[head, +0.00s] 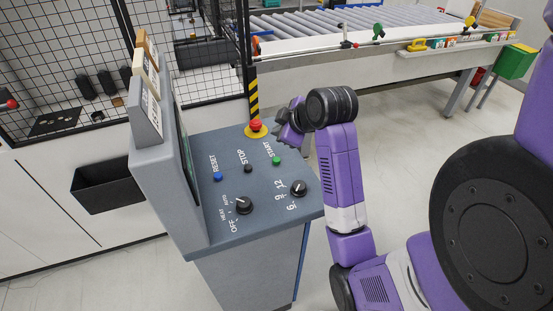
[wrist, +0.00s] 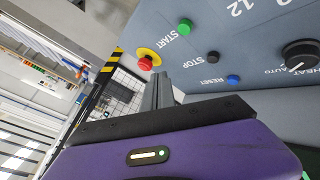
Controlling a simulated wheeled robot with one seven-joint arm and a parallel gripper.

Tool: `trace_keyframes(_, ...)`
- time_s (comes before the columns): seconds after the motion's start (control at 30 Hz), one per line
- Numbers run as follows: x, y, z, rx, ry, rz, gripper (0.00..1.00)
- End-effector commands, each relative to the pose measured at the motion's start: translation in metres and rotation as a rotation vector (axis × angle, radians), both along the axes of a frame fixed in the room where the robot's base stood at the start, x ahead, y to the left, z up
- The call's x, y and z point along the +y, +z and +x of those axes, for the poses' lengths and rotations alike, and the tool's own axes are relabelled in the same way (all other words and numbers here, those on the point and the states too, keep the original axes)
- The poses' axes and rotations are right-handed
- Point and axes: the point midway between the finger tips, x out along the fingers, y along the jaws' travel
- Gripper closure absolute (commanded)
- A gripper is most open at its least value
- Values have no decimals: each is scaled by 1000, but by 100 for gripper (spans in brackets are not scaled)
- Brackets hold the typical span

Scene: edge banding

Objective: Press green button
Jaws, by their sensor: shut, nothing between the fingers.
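The green button (head: 277,160) sits beside the START label on the grey sloped panel of the control console (head: 232,220). It also shows near the top of the wrist view (wrist: 185,26). My gripper (head: 281,136) is above the panel's far right edge, beyond the green button in the head view and apart from it. In the wrist view my gripper's fingers (wrist: 163,85) are together and empty. They point toward the panel, with their tips below and left of the green button in that picture.
A red emergency stop (head: 255,125) on a yellow base stands close left of my gripper. The black stop button (head: 248,168), blue reset button (head: 217,176) and black knobs (head: 298,188) share the panel. A roller conveyor (head: 340,22) lies behind; open floor is to the right.

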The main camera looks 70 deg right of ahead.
Motion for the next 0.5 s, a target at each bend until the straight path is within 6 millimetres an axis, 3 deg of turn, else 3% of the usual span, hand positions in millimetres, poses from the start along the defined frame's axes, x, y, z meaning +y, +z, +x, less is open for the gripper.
trace_keyframes(0.5, 1, -66, 0, -1, 1, 0, 100)
